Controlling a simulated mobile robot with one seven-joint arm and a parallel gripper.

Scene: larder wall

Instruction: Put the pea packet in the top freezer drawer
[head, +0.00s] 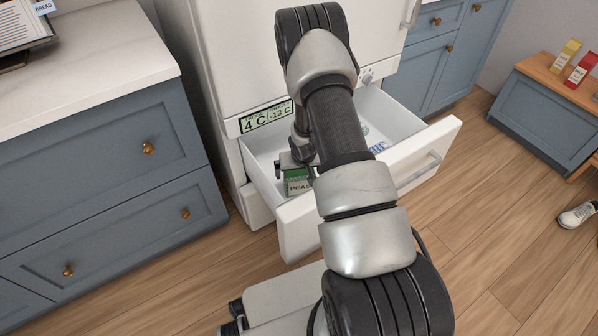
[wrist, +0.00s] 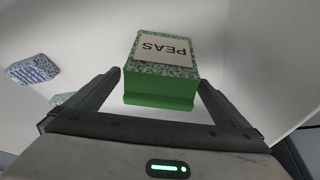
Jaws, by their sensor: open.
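The green pea packet (head: 297,183), with a pale label reading PEAS, is inside the open top freezer drawer (head: 298,222), near its left end. It also shows in the wrist view (wrist: 160,92), between and just beyond the fingertips. My gripper (wrist: 160,85) is open, with a finger on each side of the packet and a gap showing by it. Whether the packet rests on the drawer floor is hard to tell. In the head view my arm hides the middle of the drawer and most of the gripper.
A blue-and-white packet (wrist: 34,69) lies elsewhere in the drawer, with a greenish item (wrist: 62,99) near it. The freezer's display panel (head: 266,117) is above the drawer. Blue cabinets (head: 110,170) stand close on the left.

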